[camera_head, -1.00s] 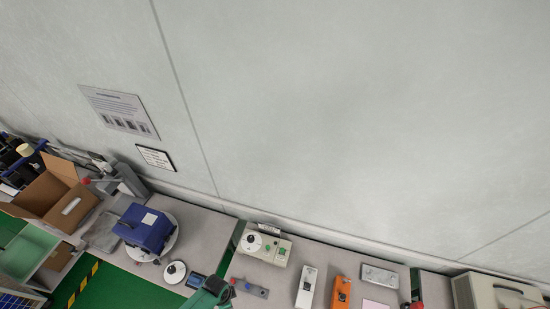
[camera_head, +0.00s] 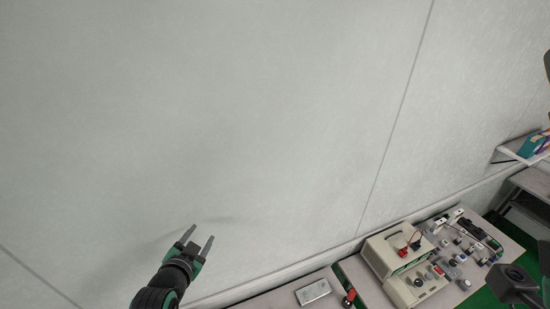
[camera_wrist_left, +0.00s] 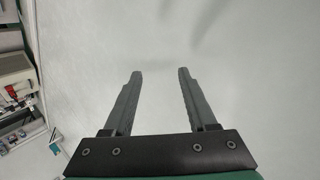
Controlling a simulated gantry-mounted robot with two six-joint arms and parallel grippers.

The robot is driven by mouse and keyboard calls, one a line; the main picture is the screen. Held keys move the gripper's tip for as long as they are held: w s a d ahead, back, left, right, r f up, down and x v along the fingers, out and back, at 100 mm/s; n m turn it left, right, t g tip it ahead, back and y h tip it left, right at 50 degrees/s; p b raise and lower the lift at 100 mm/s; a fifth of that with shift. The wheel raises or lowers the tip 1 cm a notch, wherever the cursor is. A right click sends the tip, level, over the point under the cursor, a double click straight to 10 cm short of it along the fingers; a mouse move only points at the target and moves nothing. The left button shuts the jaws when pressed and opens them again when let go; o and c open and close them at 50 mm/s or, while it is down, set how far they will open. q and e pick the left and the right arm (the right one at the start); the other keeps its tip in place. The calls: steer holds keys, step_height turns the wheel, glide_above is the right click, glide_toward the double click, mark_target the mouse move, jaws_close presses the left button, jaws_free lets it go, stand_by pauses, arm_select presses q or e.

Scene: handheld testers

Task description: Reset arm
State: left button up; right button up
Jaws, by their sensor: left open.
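My left gripper (camera_head: 203,234) is in the lower left of the head view, raised in front of the plain wall (camera_head: 250,110). Its two fingers are spread apart with nothing between them. In the left wrist view the open gripper (camera_wrist_left: 160,72) also faces blank wall, and neither finger touches anything.
A beige instrument (camera_head: 378,258) with red clips stands on the bench at lower right. A flat metal box (camera_head: 313,292) lies left of it. Several small parts (camera_head: 462,250) lie to its right. A wall shelf (camera_head: 507,152) is at far right. Space before the wall is clear.

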arm_select(q)
steer(key=s+d+r+t, duration=0.1)
steer(key=r+t, duration=0.2)
steer(key=r, duration=0.7)
steer(key=s+d+r+n+t+h, duration=0.1)
steer(key=s+d+r+t, duration=0.1)
steer(key=r, duration=0.8)
steer(key=s+d+r+t, duration=0.1)
steer(key=r+t, duration=0.2)
steer(key=r, duration=0.8)
steer(key=s+r+n+t+h, duration=0.1)
steer(key=s+r+n+t, duration=0.45)
steer(key=s+r, duration=1.2)
step_height(320, 180, down, 53)
steer(key=b, duration=5.2)
steer(key=shift+d+m+t, duration=0.3)
steer(key=shift+m+t, duration=0.15)
steer(key=shift+w+r, duration=0.1)
